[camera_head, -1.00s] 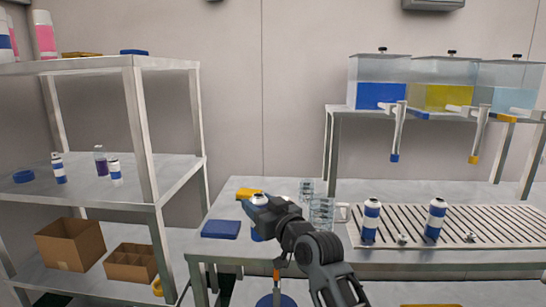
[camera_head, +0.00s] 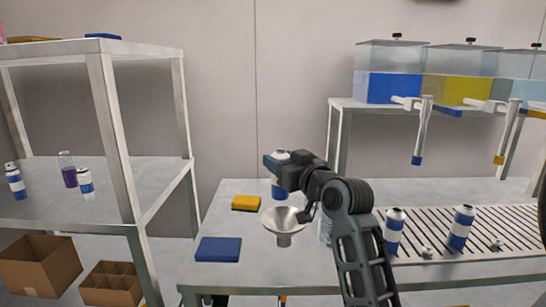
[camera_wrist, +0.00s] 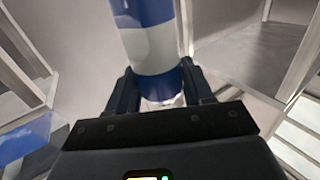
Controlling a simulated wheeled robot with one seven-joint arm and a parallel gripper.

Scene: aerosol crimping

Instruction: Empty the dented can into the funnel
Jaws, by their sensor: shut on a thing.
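My gripper (camera_head: 279,172) is shut on a blue and white can (camera_head: 280,189), which stands roughly upright above the worktable. The wrist view shows the can (camera_wrist: 153,50) between the two fingers. My gripper's fingers cover the can's middle in the head view, and I cannot make out a dent. A metal funnel (camera_head: 284,222) shows just below the can in the picture, its wide mouth up. The can is not tipped over the funnel.
A yellow sponge (camera_head: 246,203) and a dark blue pad (camera_head: 218,249) lie left of the funnel. Two blue-white cans (camera_head: 394,230) (camera_head: 461,227) stand on the slatted rack at right. Liquid tanks (camera_head: 390,87) with taps stand above. A shelf unit (camera_head: 108,120) is at left.

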